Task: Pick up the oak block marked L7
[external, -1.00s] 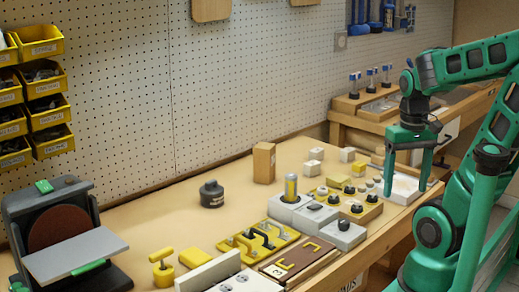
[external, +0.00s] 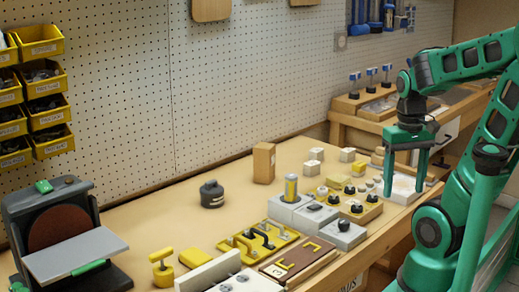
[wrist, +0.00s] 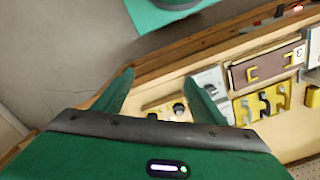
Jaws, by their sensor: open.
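An upright tan wooden block (external: 264,162) stands near the back of the bench, at the foot of the pegboard. Several small pale and yellowish blocks, such as a pale one (external: 312,168), stand to its right. No L7 mark can be read on any block, so I cannot tell which one is L7. My green gripper (external: 404,191) points down over the right end of the bench, apart from the wooden block. It is open and empty. In the wrist view its two fingers (wrist: 159,76) are spread, with bench fixtures beyond them.
A white tray (external: 398,196) lies below my gripper. A sander (external: 62,235) stands at left. The back middle is fairly clear.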

